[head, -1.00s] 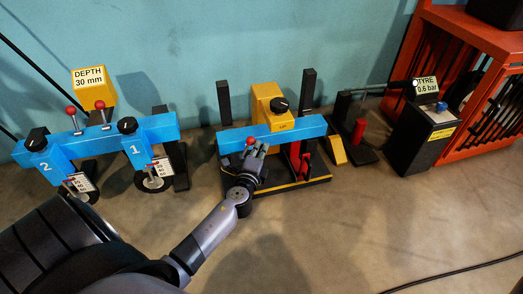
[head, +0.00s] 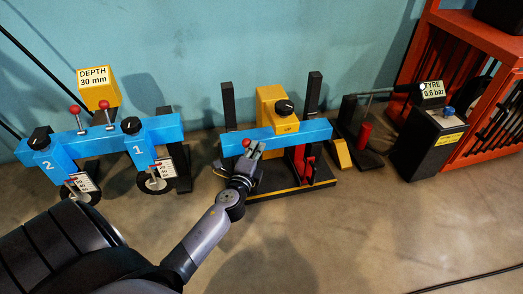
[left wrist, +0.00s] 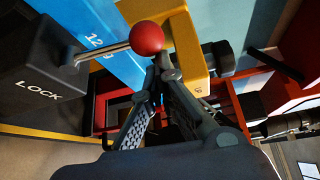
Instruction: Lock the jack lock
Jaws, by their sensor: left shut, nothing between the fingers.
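The jack lock is a black block marked LOCK (left wrist: 42,75) in the left wrist view, with a metal lever (left wrist: 103,54) ending in a red ball knob (left wrist: 146,38). The lever sticks out sideways toward the fingers. In the head view the red knob (head: 246,143) shows in front of the jack's blue beam (head: 310,131); my arm and gripper largely hide the lock block there. My left gripper (head: 256,149) is shut and empty, its fingertips close by the knob. In the left wrist view the fingertips (left wrist: 162,62) meet just below the knob; I cannot tell whether they touch it. My right gripper is out of view.
A yellow box with a black knob (head: 285,107) stands behind the beam, between black posts. A blue frame numbered 1 and 2 (head: 105,138) stands left. A black tyre-pressure box (head: 428,146) and red rack (head: 480,40) stand right.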

